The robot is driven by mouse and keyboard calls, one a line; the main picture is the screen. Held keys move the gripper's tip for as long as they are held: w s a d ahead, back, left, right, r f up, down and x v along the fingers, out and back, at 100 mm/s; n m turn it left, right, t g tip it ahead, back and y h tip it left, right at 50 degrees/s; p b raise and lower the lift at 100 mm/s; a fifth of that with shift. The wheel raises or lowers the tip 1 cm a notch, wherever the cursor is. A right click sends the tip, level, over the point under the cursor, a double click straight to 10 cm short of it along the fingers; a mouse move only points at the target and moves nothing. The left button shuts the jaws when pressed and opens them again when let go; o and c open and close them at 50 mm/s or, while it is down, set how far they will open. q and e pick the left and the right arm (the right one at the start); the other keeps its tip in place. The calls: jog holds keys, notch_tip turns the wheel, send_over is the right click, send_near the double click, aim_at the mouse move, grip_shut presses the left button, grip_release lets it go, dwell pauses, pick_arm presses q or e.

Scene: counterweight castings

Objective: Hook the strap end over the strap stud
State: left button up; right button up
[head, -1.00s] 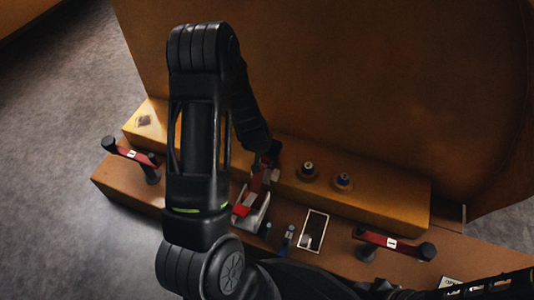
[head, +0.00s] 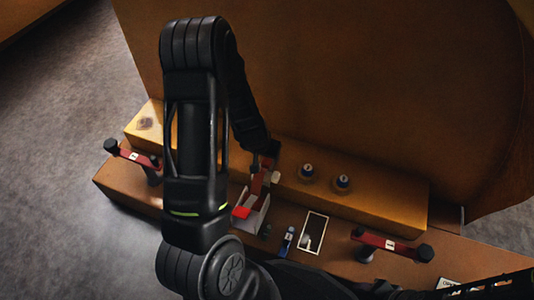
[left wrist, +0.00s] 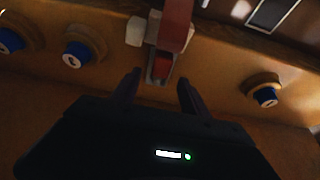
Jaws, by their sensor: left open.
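A red strap (head: 257,181) rises from a pale bracket (head: 251,217) at the front of the yellow ledge, partly behind my left arm. The strap also shows in the left wrist view (left wrist: 176,28), its lower end in front of my fingers beside a white block (left wrist: 136,31). My left gripper (left wrist: 159,78) is open, its two fingers on either side of the strap's end line and seemingly not touching it. I cannot tell which fitting is the strap stud. Blue-capped round fittings stand on the ledge to the right in the head view (head: 342,182). My right gripper is out of view.
Red bars with black knobs lie at the left (head: 134,155) and right (head: 390,243). A tall orange-brown casting (head: 350,80) rises behind the ledge.

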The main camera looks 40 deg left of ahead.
pick_arm(q)
jog(key=p+v, duration=0.1)
jog(key=v, duration=0.3)
jog(key=shift+s+r+p, duration=0.1)
jog(key=shift+r+p, duration=0.15)
jog(key=shift+p, duration=0.05)
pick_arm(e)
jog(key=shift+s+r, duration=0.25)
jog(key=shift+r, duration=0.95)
